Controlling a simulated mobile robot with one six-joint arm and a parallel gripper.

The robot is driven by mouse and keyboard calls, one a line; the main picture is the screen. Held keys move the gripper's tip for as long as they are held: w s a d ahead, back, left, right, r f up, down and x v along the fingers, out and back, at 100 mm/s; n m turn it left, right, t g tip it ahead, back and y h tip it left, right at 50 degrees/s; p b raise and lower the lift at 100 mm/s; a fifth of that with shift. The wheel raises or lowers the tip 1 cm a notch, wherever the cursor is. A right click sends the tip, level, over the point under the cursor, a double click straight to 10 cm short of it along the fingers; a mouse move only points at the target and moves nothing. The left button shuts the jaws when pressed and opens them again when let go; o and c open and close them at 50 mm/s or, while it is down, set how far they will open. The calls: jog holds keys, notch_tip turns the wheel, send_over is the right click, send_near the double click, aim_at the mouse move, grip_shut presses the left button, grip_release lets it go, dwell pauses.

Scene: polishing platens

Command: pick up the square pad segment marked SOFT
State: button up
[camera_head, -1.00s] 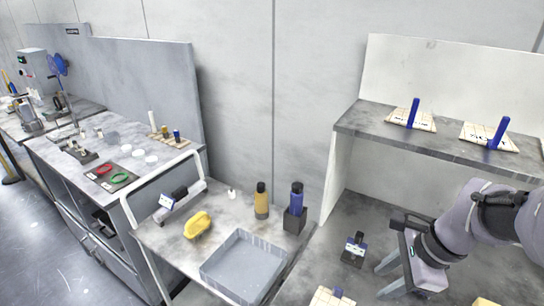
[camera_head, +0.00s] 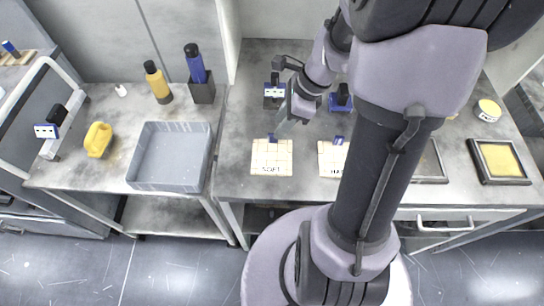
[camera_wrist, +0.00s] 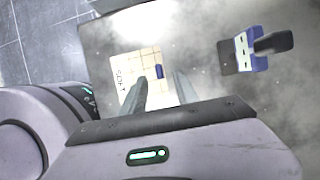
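The square pad segment marked SOFT (camera_head: 271,160) lies flat on the grey bench in the head view. It is cream with a tile grid and has a small blue tab at its far edge. In the wrist view the pad (camera_wrist: 125,66) lies beyond the fingers, with its blue tab (camera_wrist: 159,71) between their lines. My gripper (camera_head: 281,127) is above the bench near the tab; it also shows in the wrist view (camera_wrist: 162,90). Its two fingers are apart with nothing between them. Whether a finger touches the tab I cannot tell.
A second pad (camera_head: 328,162), lettering partly hidden by my arm, lies just right. A small stand with a blue-and-white label (camera_head: 274,92) stands behind my gripper. A grey tray (camera_head: 133,172) is to the left. A framed yellow pad (camera_head: 502,160) is far right.

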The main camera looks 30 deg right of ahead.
aim_at(272, 154)
jog(key=b+x, duration=0.2)
jog(key=x, duration=0.2)
jog(key=shift+a+f+b, duration=0.1)
jog(key=shift+f+b, duration=0.2)
jog(key=shift+f, duration=0.1)
jog(key=shift+r, duration=0.2)
grip_shut()
jog(key=shift+r+p, duration=0.15)
jog(key=shift+p, duration=0.2)
